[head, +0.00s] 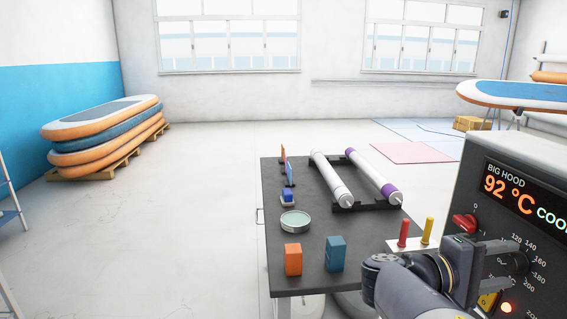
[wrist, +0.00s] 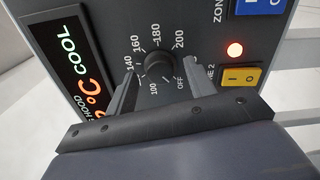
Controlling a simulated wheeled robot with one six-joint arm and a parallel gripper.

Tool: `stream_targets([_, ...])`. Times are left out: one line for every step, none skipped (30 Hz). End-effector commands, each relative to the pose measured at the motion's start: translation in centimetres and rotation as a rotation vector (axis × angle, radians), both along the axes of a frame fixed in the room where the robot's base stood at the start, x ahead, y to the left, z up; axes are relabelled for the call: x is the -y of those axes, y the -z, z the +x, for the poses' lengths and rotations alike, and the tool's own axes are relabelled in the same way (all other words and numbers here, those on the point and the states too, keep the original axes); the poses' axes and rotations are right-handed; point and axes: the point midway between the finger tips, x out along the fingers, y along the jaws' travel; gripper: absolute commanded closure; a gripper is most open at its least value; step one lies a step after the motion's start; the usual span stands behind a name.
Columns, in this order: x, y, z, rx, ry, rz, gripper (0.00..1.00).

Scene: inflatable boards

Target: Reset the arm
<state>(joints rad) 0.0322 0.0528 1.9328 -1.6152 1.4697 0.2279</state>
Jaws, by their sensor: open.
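My gripper (head: 508,263) is at the front panel of the big grey hood box (head: 480,160), at the lower right in the head view. Its fingers are apart. In the wrist view my gripper (wrist: 160,84) has one finger on each side of the black round knob (wrist: 158,67), with nothing clamped. I cannot tell whether a finger touches the knob. The knob has a printed scale around it. The display (head: 522,192) reads "BIG HOOD 92 °C COOL". My arm covers the lower right part of the table.
A dark table (head: 315,232) holds two rolls (head: 330,177), a round dish (head: 295,222), and orange (head: 293,260) and blue (head: 335,254) blocks. Red (head: 404,233) and yellow (head: 428,230) upright handles stand close left of my gripper. Stacked boards (head: 105,130) lie far left. Floor left of the table is clear.

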Motion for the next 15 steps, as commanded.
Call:
stream_targets([-0.4, 0.0, 0.0, 0.0, -0.004, 0.0, 0.49])
stream_targets([-0.7, 0.0, 0.0, 0.0, -0.004, 0.0, 0.49])
stream_targets([-1.1, 0.0, 0.0, 0.0, -0.004, -0.001, 0.49])
stream_targets([-1.5, 0.0, 0.0, 0.0, -0.005, -0.001, 0.49])
stream_targets([-1.9, 0.0, 0.0, 0.0, -0.005, 0.0, 0.49])
stream_targets([-2.4, 0.0, -0.1, 0.0, -0.006, 0.0, 0.49])
stream_targets([-2.8, 0.0, -0.1, 0.0, -0.005, 0.0, 0.49])
stream_targets([-3.2, 0.0, -0.1, 0.0, -0.006, 0.0, 0.49])
stream_targets([-3.7, 0.0, -0.2, 0.0, -0.005, -0.001, 0.49])
stream_targets([-4.1, 0.0, -0.2, 0.0, -0.005, 0.0, 0.49])
stream_targets([-4.5, 0.0, -0.2, 0.0, -0.006, 0.0, 0.49])
stream_targets([-5.0, 0.0, -0.3, 0.0, -0.005, 0.0, 0.49])
stream_targets([-5.4, 0.0, -0.3, 0.0, -0.006, 0.0, 0.49])
stream_targets([-5.8, 0.0, -0.3, 0.0, -0.005, -0.001, 0.49])
stream_targets([-6.3, 0.0, -0.4, -0.001, -0.006, 0.0, 0.49])
